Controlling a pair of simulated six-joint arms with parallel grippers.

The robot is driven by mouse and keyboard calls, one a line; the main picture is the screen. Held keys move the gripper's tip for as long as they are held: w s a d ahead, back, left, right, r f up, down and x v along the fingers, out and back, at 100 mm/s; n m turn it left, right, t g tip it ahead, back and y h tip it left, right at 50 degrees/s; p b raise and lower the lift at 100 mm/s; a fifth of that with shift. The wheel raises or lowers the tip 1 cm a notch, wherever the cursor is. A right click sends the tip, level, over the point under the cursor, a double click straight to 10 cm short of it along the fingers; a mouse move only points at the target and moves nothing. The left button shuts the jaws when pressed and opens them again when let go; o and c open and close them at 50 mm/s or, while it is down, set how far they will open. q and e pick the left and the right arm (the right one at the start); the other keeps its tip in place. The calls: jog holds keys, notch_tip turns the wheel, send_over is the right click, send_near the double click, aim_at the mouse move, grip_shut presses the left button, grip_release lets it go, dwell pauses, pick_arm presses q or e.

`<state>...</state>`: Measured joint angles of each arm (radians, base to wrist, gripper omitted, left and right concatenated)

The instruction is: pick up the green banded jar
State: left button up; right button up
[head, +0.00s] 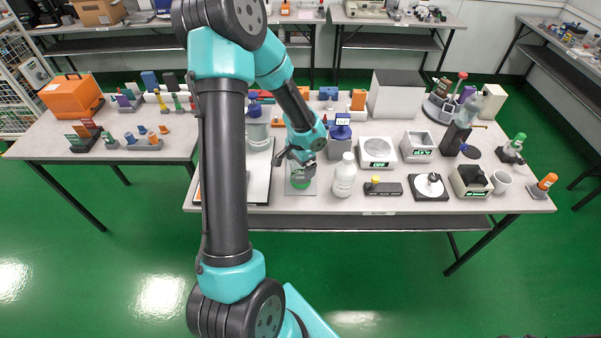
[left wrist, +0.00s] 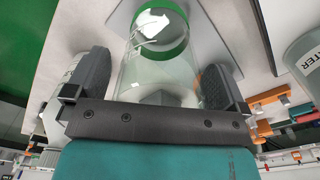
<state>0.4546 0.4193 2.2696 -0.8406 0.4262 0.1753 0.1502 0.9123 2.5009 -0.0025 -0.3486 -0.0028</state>
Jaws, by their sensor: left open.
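The green banded jar is clear with a green band; in the head view the jar (head: 300,183) stands on a grey pad near the front edge of the table. In the left wrist view the jar (left wrist: 158,70) fills the space between my two fingers, with a white patch inside its green ring. My left gripper (head: 301,158) reaches down over the jar. Its fingers (left wrist: 155,85) are open, one on each side of the glass, and I cannot tell whether they touch it. My right gripper is in neither view.
A white bottle (head: 344,177) stands close to the right of the jar. A flat tray (head: 258,190) lies to its left. Behind are a blue-topped grey box (head: 339,143) and a white scale (head: 377,152). My own arm hides part of the table's left side.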

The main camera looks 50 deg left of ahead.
pick_arm(q)
jog(key=shift+c, duration=0.5)
jog(key=c, duration=1)
jog(key=shift+r, duration=0.1)
